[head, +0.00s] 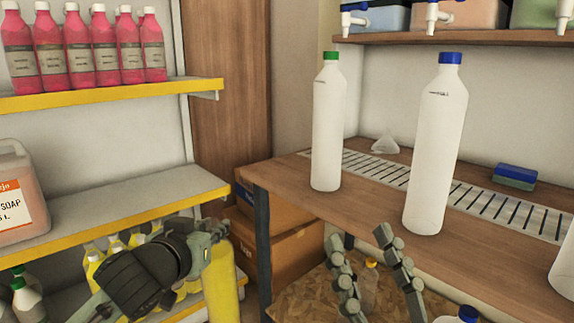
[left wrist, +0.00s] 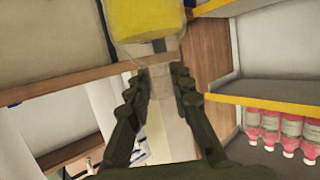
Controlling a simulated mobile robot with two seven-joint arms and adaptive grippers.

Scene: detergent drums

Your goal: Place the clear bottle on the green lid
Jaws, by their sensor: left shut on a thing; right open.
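My left gripper (head: 212,240) is at the lower left of the head view, in front of the shelves. It is shut on a clear bottle with yellow contents (head: 222,285), whose lower end runs out of the picture. In the left wrist view the fingers (left wrist: 160,78) close around its clear part, with the yellow part (left wrist: 147,20) beyond. A green lid (head: 331,56) tops a tall white bottle (head: 326,130) standing upright on the wooden table, right of and above the left gripper. My right gripper (head: 360,238) is open and empty before the table's front edge.
A white bottle with a blue lid (head: 436,150) stands on the table (head: 292,172), right of the green-lidded one. A small clear object (head: 385,146) and a blue-green sponge (head: 515,176) lie behind. Shelves with pink bottles (head: 77,50) and a soap jug (head: 18,200) are left.

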